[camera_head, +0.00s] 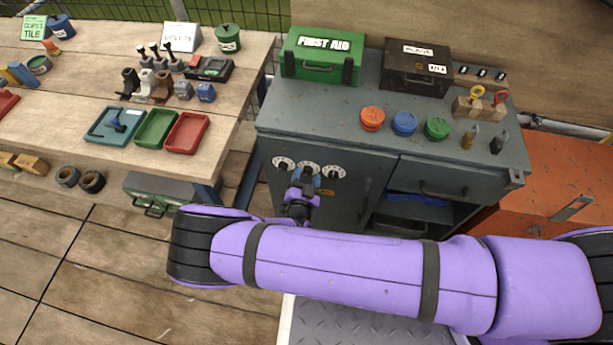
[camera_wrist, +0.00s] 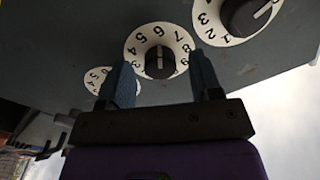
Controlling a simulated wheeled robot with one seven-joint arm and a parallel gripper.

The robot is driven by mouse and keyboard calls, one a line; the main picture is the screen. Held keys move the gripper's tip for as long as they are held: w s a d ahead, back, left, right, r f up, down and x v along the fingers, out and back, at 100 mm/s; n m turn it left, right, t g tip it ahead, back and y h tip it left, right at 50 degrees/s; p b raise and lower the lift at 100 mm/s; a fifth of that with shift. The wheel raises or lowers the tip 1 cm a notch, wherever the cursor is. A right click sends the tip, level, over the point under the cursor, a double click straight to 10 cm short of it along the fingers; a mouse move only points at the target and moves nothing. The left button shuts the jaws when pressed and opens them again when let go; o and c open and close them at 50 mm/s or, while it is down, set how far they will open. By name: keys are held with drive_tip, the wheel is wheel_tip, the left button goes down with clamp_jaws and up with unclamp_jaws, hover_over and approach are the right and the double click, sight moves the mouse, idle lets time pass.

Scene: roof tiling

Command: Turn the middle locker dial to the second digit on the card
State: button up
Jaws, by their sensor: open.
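The middle locker dial (camera_wrist: 160,61) is a black knob on a white numbered disc, with digits such as 5, 6, 7 and 8 readable around it. It also shows in the head view (camera_head: 308,168), between two similar dials on the grey locker's front. My gripper (camera_head: 303,188) is in front of it; in the wrist view my gripper (camera_wrist: 163,80) is open, with one blue finger on each side of the knob. I cannot tell whether the fingers touch it. A white card (camera_head: 181,37) stands on the wooden bench, its writing too small to read surely.
The left dial (camera_head: 283,163) and right dial (camera_head: 335,172) sit close beside the middle one. The locker (camera_head: 275,122) carries a green first aid box (camera_head: 322,57), a dark case (camera_head: 417,68) and coloured round tins. Its lower right compartment is open.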

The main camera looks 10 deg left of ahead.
drive_tip(key=s, duration=0.7)
drive_tip(key=shift+s+a, duration=0.2)
drive_tip(key=shift+s, duration=0.05)
idle(0.4)
